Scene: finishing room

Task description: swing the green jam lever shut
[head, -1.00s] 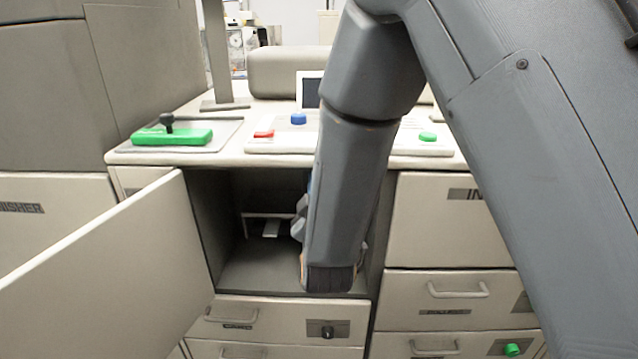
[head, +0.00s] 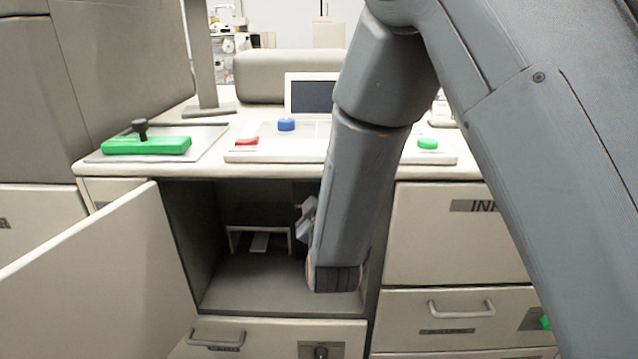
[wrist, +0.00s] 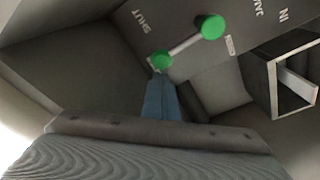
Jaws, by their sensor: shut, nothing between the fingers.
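The green jam lever shows in the wrist view as a pale bar (wrist: 184,46) with a round green knob at each end, one upper right (wrist: 210,27) and one lower left (wrist: 161,61). It lies against a dark panel (wrist: 120,62) inside the open compartment. My gripper (wrist: 160,78) is shut and empty, its blue fingers pointing at the lower left knob. The tips are very near that knob; I cannot tell if they touch. In the head view my arm reaches into the compartment and hides the lever and fingertips.
The panel is lettered SHUT at left and IN at right. A pale open-ended frame (wrist: 285,85) stands right of the lever. In the head view, the compartment's open door (head: 100,275) is at left, a drawer (head: 270,338) below, and a countertop with a green handle (head: 147,146) above.

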